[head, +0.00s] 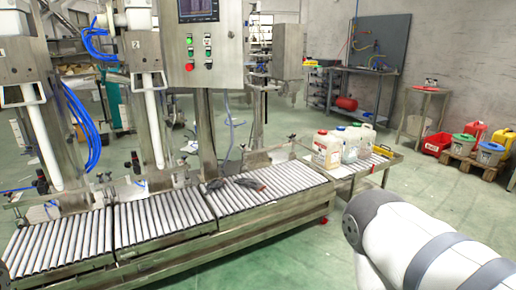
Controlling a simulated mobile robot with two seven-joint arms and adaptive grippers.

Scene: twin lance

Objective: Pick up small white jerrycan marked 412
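Several small white jerrycans stand close together on a metal side table (376,168) at the right end of the roller conveyor. The nearest jerrycan (326,152) has a reddish cap and a label with red on it. Behind it to the right are a jerrycan with a blue cap (348,145) and another one (367,137) at the back, partly overlapping. The labels are too small to read, so I cannot tell which one is marked 412. Neither gripper is in view; only part of my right arm shows at the lower right.
The roller conveyor (165,218) runs along the front left, with dark gloves or cloths (236,185) on it. A filling machine with a control box (204,45) rises behind. A yellow item (383,151) lies on the side table. Colored bins (463,146) stand far right. Green floor is clear between.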

